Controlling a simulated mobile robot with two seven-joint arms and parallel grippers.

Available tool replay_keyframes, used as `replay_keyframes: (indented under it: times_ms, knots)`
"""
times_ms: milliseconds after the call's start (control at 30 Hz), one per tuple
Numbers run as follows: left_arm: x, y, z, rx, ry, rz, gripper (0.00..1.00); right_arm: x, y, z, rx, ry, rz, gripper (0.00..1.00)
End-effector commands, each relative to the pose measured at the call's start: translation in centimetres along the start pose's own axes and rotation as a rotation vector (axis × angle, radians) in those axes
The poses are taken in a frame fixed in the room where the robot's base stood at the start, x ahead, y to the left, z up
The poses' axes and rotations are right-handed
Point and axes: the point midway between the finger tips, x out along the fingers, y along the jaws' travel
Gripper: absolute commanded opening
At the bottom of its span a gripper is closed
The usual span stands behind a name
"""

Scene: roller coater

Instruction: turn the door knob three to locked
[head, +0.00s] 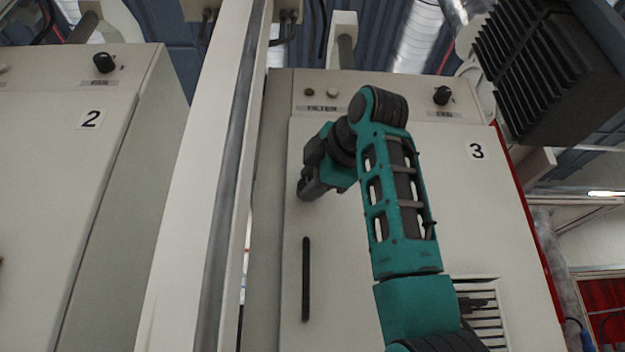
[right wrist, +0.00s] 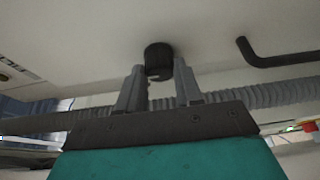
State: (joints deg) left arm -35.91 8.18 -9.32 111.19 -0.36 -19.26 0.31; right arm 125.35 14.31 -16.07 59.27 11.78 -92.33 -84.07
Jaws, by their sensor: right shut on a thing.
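The cabinet with the number 3 label (head: 476,150) stands in the middle of the head view, with a closed pale door (head: 465,220). My right gripper (head: 306,190) is at the left edge of this door, above the handle. In the right wrist view, door knob three (right wrist: 158,56) is a short black cylinder on the pale door. The fingers of my right gripper (right wrist: 160,76) are on either side of the knob and shut on it. A small light mark shows on the knob's end. In the head view the gripper hides the knob. My left gripper is not in view.
A black bar handle (head: 306,280) is below the gripper; it also shows in the right wrist view (right wrist: 280,58). A black switch (head: 442,95) is on the top panel. A pale post (head: 200,180) stands left of the cabinet, near cabinet 2 (head: 50,200).

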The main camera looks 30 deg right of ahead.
Motion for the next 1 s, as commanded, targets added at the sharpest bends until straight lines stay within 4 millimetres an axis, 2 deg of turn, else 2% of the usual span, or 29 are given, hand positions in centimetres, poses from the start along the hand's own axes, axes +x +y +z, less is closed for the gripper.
replay_keyframes:
  times_ms: [500, 533, 800, 1000]
  knots:
    - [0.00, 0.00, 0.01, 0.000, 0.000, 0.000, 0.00, -0.01, 0.03, 0.02, -0.021, -0.001, -0.008, 0.05]
    - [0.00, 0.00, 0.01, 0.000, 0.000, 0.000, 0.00, -0.01, 0.03, 0.02, -0.020, -0.001, -0.008, 0.36]
    - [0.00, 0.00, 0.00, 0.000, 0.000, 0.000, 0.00, -0.01, 0.03, 0.00, -0.019, -0.001, -0.007, 0.61]
    - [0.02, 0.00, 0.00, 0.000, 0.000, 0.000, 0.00, -0.03, 0.02, -0.02, -0.019, -0.001, -0.007, 0.61]
